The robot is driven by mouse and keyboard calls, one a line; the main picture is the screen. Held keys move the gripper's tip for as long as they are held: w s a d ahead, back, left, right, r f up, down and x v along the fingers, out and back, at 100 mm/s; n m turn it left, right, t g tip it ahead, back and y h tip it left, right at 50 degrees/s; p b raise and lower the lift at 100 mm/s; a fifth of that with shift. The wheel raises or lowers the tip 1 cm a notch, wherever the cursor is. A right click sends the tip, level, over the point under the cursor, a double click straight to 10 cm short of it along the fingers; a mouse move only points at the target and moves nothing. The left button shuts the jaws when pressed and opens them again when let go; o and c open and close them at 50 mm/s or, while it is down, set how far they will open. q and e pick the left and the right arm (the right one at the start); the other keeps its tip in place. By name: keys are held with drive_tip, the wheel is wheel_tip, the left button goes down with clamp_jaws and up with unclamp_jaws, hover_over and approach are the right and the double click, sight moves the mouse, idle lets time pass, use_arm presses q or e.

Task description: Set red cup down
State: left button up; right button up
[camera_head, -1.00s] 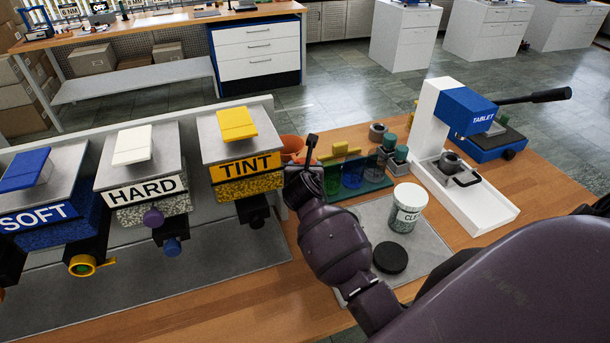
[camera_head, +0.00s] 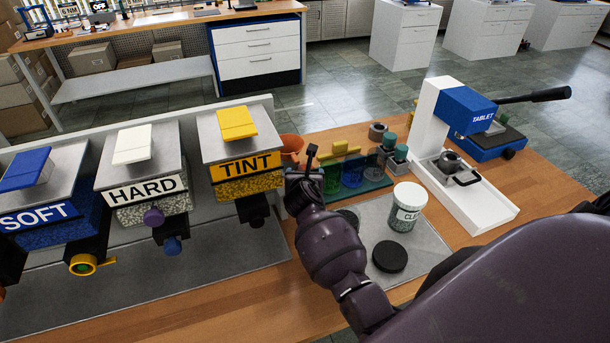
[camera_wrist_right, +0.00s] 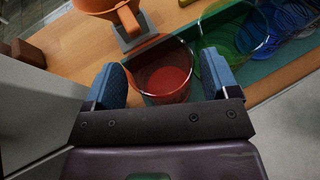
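The red cup (camera_wrist_right: 165,82) is a see-through tumbler with red contents. In the right wrist view it sits between the two blue-padded fingers of my right gripper (camera_wrist_right: 163,80), which appear to press on its sides. It is at the near-left end of the dark green rack (camera_wrist_right: 268,82), beside the green cup (camera_wrist_right: 235,38); I cannot tell whether its base rests there. In the head view my right gripper (camera_head: 303,168) is by the rack's left end and hides the red cup. My left gripper is not in view.
An orange funnel (camera_wrist_right: 108,12) on a grey stand is just beyond the cup. The TINT dispenser (camera_head: 245,165) is close left of my gripper. A tablet press (camera_head: 468,115) stands farther right.

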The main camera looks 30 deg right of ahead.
drive_tip(key=shift+o, duration=0.6)
drive_tip(key=shift+r, duration=0.1)
drive_tip(key=shift+s+a+r, duration=0.1)
drive_tip(key=shift+a, duration=0.05)
drive_tip(key=v, duration=1.1)
drive_tip(key=shift+s+a+r, duration=0.15)
drive_tip(key=shift+s+r, duration=0.1)
drive_tip(key=shift+s, duration=0.05)
drive_tip(key=shift+a, duration=0.1)
